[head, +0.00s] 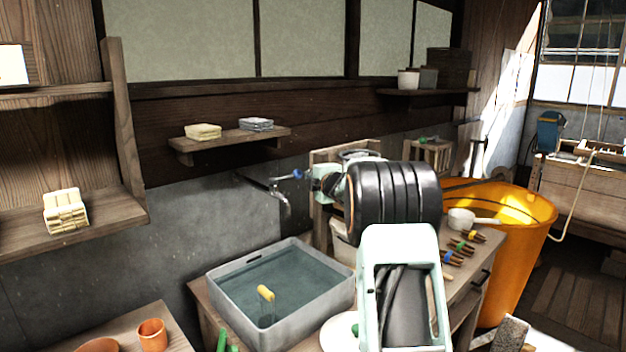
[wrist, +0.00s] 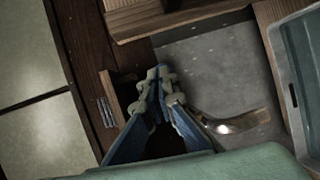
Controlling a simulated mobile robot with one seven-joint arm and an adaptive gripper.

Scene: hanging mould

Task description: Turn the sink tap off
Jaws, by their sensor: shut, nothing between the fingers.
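The metal tap (head: 272,188) comes out of the grey wall, its spout bent down above the back of the grey sink basin (head: 228,291), which holds water. In the wrist view the curved shiny spout (wrist: 235,123) shows just right of my gripper (wrist: 160,78). My fingers are closed together with nothing between them. In the head view my gripper (head: 298,174) is by the right side of the tap; I cannot tell whether it touches. The tap's handle cannot be made out clearly, and I cannot tell whether water runs.
A small wall shelf (head: 235,139) with folded cloths hangs above the tap. A yellow-topped object (head: 265,293) stands in the basin. A white ladle (head: 468,219) and several dark tools with coloured bands lie right of my arm, beside an orange tub (head: 521,240).

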